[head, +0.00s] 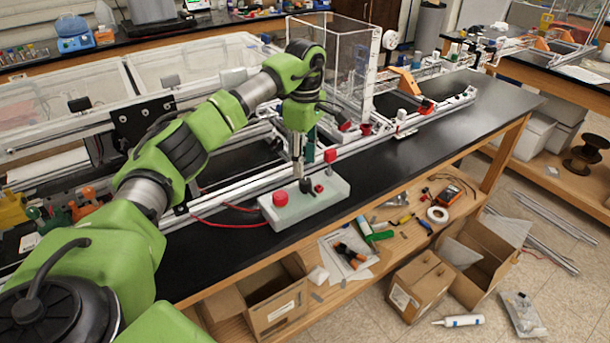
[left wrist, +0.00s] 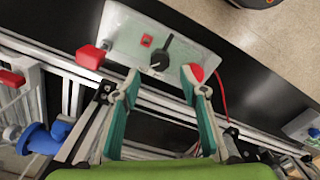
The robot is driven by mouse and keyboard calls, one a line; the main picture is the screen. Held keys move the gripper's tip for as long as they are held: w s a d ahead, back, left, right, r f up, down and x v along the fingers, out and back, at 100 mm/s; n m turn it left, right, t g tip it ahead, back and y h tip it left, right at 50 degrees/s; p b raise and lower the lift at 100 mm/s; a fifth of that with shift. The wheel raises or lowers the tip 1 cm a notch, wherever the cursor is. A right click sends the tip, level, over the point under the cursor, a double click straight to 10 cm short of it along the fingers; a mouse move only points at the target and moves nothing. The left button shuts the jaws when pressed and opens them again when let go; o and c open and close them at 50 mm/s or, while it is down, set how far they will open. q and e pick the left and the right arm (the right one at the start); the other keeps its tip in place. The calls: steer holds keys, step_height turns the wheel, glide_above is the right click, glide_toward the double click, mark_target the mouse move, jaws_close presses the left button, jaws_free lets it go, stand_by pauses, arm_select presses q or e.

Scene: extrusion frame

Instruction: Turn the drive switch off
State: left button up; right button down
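A pale grey control box (head: 301,206) sits on the black bench top near its front edge. A black rotary knob (left wrist: 160,57) stands on its top face, its pointer angled up and right in the left wrist view. A small red square switch (left wrist: 146,41) is beside the knob, and a round red button (head: 281,196) is at the box's left end in the head view. My left gripper (left wrist: 160,82) is open over the box, its teal fingers apart on either side of the knob. Whether they touch it I cannot tell. My right gripper is out of view.
An aluminium extrusion frame (head: 385,133) runs along the bench just behind the box. A red block (left wrist: 90,57) stands beside the box's edge. Red cables (head: 220,222) leave the box to the left. The bench to the right of the box is clear.

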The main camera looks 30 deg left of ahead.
mark_target(305, 180)
arm_select(q)
step_height(305, 180, down, 6)
steer(key=shift+f+p, duration=0.1)
steer(key=shift+p, duration=0.45)
steer(key=c, duration=1.1)
